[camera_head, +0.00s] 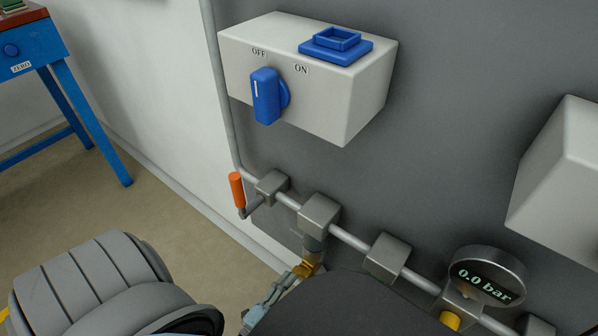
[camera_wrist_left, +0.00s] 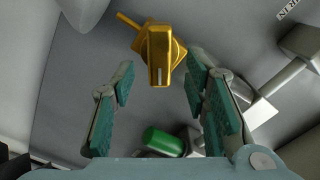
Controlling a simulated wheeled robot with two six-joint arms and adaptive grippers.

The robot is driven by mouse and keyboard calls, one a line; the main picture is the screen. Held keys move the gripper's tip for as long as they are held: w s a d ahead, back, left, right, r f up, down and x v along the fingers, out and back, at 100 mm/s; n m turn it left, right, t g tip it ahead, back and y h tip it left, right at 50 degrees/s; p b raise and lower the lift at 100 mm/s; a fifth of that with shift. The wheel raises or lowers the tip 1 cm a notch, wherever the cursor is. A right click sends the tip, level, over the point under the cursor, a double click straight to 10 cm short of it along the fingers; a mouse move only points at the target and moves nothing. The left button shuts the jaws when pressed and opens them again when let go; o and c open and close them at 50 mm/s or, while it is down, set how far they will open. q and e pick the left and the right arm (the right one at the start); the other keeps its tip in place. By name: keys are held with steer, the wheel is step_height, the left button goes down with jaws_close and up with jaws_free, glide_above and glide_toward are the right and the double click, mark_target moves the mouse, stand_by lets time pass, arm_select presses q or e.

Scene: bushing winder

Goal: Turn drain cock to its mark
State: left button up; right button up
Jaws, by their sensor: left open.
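The drain cock is a gold-yellow piece (camera_head: 306,268) under a metal block on the pipe, partly hidden behind my gripper in the head view. In the left wrist view its gold handle (camera_wrist_left: 160,55) faces the camera, with a short white line near its lower end and a thin gold stub at upper left. My left gripper (camera_head: 290,281) is right at it. In the left wrist view my left gripper (camera_wrist_left: 160,74) is open, its green-padded fingers on either side of the handle with gaps showing. I cannot make out the target mark. My right gripper is out of view.
A white box (camera_head: 300,85) with a blue OFF/ON knob (camera_head: 266,96) hangs above the pipe. An orange lever (camera_head: 237,190) is at left and a gauge reading 0.0 bar (camera_head: 486,276) at right. A green cylinder (camera_wrist_left: 163,142) lies below the fingers in the wrist view.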

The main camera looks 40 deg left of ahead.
mark_target(300, 278)
arm_select(q)
steer(key=w, duration=0.3)
steer(key=shift+w, duration=0.25)
steer(key=shift+a, duration=0.15)
jaws_close()
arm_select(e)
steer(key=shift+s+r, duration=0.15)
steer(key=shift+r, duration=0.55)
arm_select(q)
steer(key=shift+n, duration=0.3)
steer(key=n, duration=0.4)
steer(key=shift+n, duration=0.3)
steer(key=n, duration=0.5)
steer(key=shift+n, duration=0.3)
jaws_free()
